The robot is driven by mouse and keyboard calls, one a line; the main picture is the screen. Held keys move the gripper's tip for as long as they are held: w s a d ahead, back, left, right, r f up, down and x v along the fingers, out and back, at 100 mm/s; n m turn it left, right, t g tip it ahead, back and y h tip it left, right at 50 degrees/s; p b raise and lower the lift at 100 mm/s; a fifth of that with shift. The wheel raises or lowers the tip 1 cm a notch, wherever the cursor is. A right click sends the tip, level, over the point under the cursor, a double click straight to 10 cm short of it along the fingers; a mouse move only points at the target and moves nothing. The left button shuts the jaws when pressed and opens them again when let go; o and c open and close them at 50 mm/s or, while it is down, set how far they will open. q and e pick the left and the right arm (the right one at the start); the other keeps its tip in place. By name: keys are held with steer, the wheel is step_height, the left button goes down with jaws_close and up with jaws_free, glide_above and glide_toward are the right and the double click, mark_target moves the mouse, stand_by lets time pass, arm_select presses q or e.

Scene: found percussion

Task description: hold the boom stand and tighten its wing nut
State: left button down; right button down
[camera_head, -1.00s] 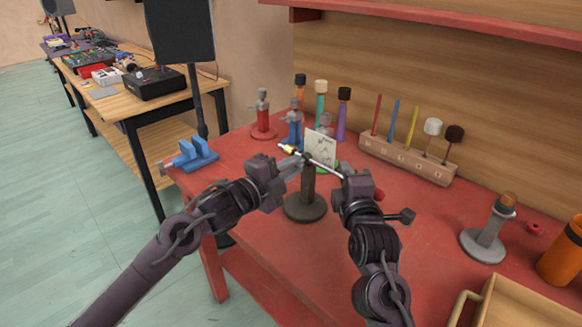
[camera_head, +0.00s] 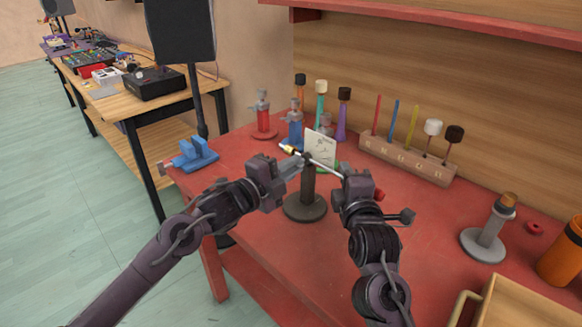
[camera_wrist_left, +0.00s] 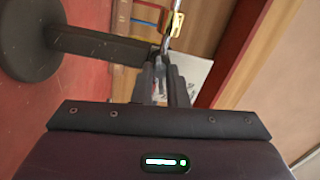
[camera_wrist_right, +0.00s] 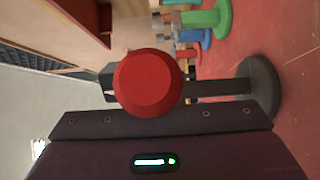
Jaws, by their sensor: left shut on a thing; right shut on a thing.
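The boom stand (camera_head: 307,188) stands upright on the red table, with a round dark base and a short post. Its thin boom rod (camera_head: 325,166) slopes across the post's top, with a brass tip at the upper left. A red end piece (camera_wrist_right: 148,82) fills the middle of the right wrist view. My left gripper (camera_head: 300,163) is shut at the post's top, where the wing nut is mostly hidden between the fingers (camera_wrist_left: 160,82). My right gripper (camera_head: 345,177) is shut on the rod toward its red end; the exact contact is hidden.
A white card (camera_head: 320,147) stands just behind the post. Several coloured stands and mallets are behind it, with a wooden rack (camera_head: 408,160) to the right. A grey stand (camera_head: 484,242) and wooden box (camera_head: 515,305) are at right. A blue clamp (camera_head: 195,153) sits at the left corner.

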stand_by(0.3)
arm_select(q)
steer(key=c, duration=1.6)
jaws_free()
steer(key=v, duration=1.2)
